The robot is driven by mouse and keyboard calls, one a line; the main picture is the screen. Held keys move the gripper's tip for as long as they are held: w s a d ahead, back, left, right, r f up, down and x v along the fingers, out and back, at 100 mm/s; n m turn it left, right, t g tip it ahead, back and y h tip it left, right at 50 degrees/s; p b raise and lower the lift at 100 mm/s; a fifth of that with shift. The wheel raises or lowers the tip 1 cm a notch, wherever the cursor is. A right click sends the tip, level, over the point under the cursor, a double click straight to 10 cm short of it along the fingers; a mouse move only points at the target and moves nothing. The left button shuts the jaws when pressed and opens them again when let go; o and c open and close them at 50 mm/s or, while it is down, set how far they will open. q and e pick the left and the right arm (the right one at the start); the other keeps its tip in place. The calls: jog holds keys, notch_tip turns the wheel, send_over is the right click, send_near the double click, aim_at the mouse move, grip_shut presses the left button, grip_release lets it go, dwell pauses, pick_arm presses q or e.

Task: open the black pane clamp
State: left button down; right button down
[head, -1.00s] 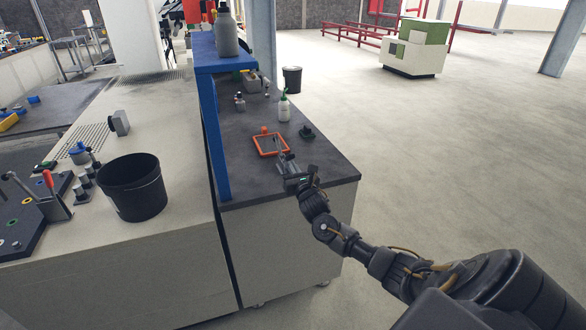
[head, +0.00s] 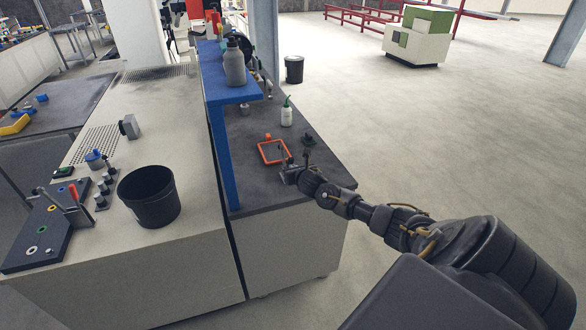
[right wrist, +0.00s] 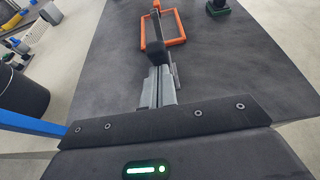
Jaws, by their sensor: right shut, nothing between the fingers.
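A small black fitting (head: 308,141), which I take for the black pane clamp, stands on the dark bench top, right of the orange frame (head: 262,156). Whether its jaw is open or shut is too small to tell. My right gripper (head: 286,168) is over the bench by the near right corner of the orange frame, apart from the black fitting. Its fingers (right wrist: 158,58) are shut and empty, pointing toward the orange frame. My left gripper is out of view.
A white bottle with a green top (head: 286,116) stands behind the frame. A blue post (head: 226,160) and shelf (head: 232,93) bound the bench at left. The near bench top (head: 262,193) is clear. A black bin (head: 150,197) stands on the lighter table.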

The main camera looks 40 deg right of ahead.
jog(key=shift+w+d+r, duration=0.35)
jog(key=shift+w+r, duration=0.25)
jog(key=shift+w, duration=0.25)
jog(key=shift+r, duration=0.1)
jog(key=shift+w+d+r, duration=0.15)
jog(key=shift+r, duration=0.15)
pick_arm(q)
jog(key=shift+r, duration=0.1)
